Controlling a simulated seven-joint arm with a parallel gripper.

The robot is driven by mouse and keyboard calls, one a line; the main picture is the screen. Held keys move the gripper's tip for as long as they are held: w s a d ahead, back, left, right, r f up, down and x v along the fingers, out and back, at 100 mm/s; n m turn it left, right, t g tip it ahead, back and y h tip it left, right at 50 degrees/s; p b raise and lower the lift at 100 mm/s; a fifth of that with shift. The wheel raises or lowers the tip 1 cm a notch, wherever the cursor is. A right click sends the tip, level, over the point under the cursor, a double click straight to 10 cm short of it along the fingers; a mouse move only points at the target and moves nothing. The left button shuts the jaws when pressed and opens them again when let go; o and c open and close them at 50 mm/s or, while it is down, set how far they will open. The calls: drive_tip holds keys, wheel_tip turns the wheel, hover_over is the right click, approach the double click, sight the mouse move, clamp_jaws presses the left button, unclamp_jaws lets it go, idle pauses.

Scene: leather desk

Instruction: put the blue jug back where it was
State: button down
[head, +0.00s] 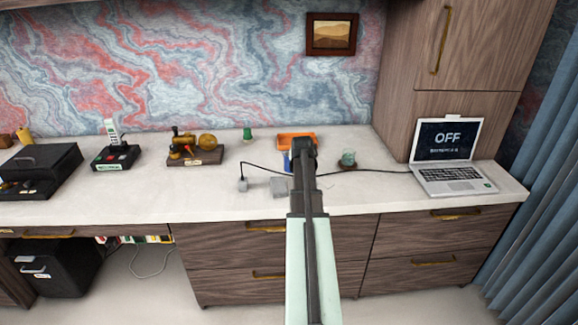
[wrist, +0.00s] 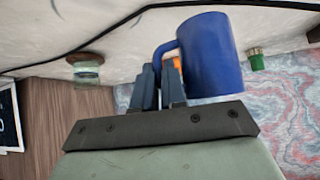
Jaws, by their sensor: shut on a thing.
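The blue jug (wrist: 210,55) is large in the wrist view, with its handle toward my gripper (wrist: 162,85). My gripper is shut on the handle. In the head view only a small strip of the jug (head: 287,161) shows to the left of my gripper (head: 303,150); my arm hides the rest. I cannot tell whether the jug touches the desk or hangs just above it.
An orange tray (head: 292,136) lies behind my gripper. A glass on a brown coaster (head: 348,159) stands to the right, a green object (head: 247,134) to the left. A black cable (head: 265,169) and grey block (head: 279,186) lie in front. A laptop (head: 452,160) is far right.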

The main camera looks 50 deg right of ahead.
drive_tip(key=w+a+n+t+y, duration=0.15)
drive_tip(key=w+a, duration=0.35)
drive_tip(key=a, duration=0.5)
drive_tip(key=w+a+n+t+y, duration=0.1)
drive_tip(key=w+a+n, duration=0.3)
drive_tip(key=a, duration=0.6)
drive_tip(key=w+a+n+t+y, duration=0.1)
drive_tip(key=w+a+y, duration=0.1)
drive_tip(key=w+a, duration=0.6)
drive_tip(key=s+a+f+n+y, duration=0.1)
drive_tip(key=a+f+n+y, duration=0.2)
drive_tip(key=a, duration=2.8)
drive_tip(key=s+d+r+m+g+h, duration=0.1)
drive_tip(key=s+d+r+m+h, duration=0.15)
drive_tip(key=d, duration=2.05)
drive_tip(key=s+d+r+m+g+h, duration=0.1)
drive_tip(key=s+d+r+m+h, duration=0.2)
drive_tip(key=d, duration=1.9)
drive_tip(key=s+d+r+m+g+h, duration=0.15)
drive_tip(key=d+m, duration=0.25)
drive_tip(key=d, duration=1.9)
drive_tip(key=shift+h, duration=0.25)
drive_tip(key=shift+s+f, duration=0.1)
drive_tip(key=shift+f, duration=4.9)
